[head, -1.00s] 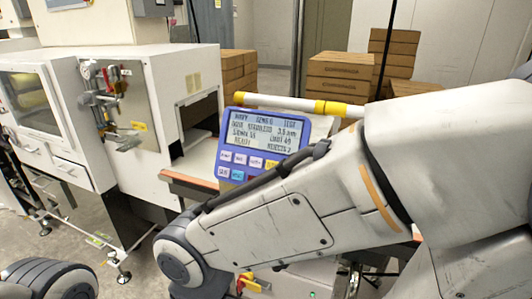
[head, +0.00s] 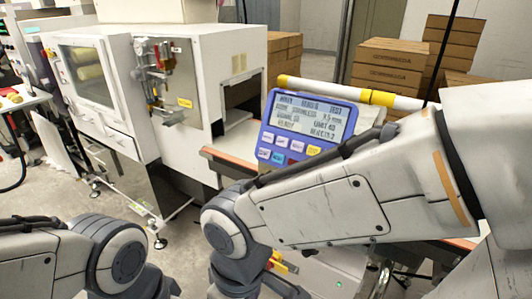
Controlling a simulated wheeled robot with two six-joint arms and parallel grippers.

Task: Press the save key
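The blue control panel (head: 308,118) stands tilted in the middle of the head view, with a lit text screen (head: 311,115) above its keys. A pale key and a teal key (head: 278,157) show below. The key labels are too small to read, so I cannot tell which is the save key. My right arm crosses in front of the panel's lower right and hides part of the keypad. My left arm shows at the lower left. Neither gripper is in view.
A white machine (head: 150,90) with a window and a tunnel opening stands left of the panel. A white and yellow bar (head: 350,92) runs behind the panel top. Cardboard boxes (head: 388,68) are stacked behind.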

